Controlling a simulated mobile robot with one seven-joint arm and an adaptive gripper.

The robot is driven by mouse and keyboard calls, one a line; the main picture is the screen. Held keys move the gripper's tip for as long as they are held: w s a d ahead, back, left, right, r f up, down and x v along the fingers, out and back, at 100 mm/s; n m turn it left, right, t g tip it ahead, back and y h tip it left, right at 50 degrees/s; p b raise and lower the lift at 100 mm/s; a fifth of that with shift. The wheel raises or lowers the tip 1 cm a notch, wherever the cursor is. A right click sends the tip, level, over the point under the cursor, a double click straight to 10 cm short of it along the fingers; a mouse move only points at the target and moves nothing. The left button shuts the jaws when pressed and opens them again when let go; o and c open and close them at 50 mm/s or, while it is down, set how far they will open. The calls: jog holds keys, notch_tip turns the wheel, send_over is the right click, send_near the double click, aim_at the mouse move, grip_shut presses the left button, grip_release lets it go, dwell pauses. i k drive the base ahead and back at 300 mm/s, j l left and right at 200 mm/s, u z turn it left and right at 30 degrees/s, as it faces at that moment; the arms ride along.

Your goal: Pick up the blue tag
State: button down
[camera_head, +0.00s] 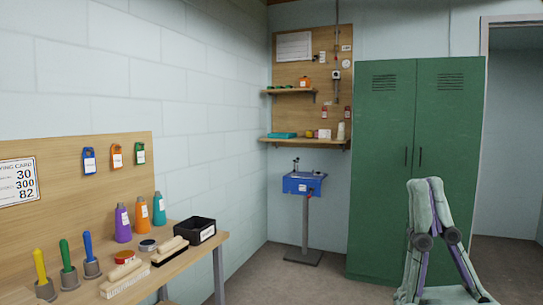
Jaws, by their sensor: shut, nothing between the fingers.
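The blue tag (89,161) hangs flat against the wooden back panel (55,155) at the left, with a white label on its front. It is the leftmost of three tags; an orange tag (117,156) and a green tag (139,153) hang to its right, apart from it. My folded arm (437,235) stands at the lower right, far from the tags, in front of the green cabinet. My gripper's fingers do not show in this view.
Below the tags, a wooden bench (190,258) holds purple, orange and teal bottles, brushes (124,279), a black box (194,229) and colored-handled tools in holders. The floor between is clear.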

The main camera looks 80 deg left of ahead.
aim_at(89, 162)
jog(key=u, duration=3.75)
jog(key=i+l, duration=0.15)
jog(key=l, duration=0.2)
jog(key=i+l, duration=0.15)
jog(key=l, duration=0.2)
jog(key=i+l+u, duration=0.1)
jog(key=l, duration=0.25)
jog(key=i+l, duration=0.4)
jog(key=l, duration=0.3)
jog(key=i+l+u, duration=0.1)
jog(key=l, duration=0.25)
jog(key=i+j, duration=0.8)
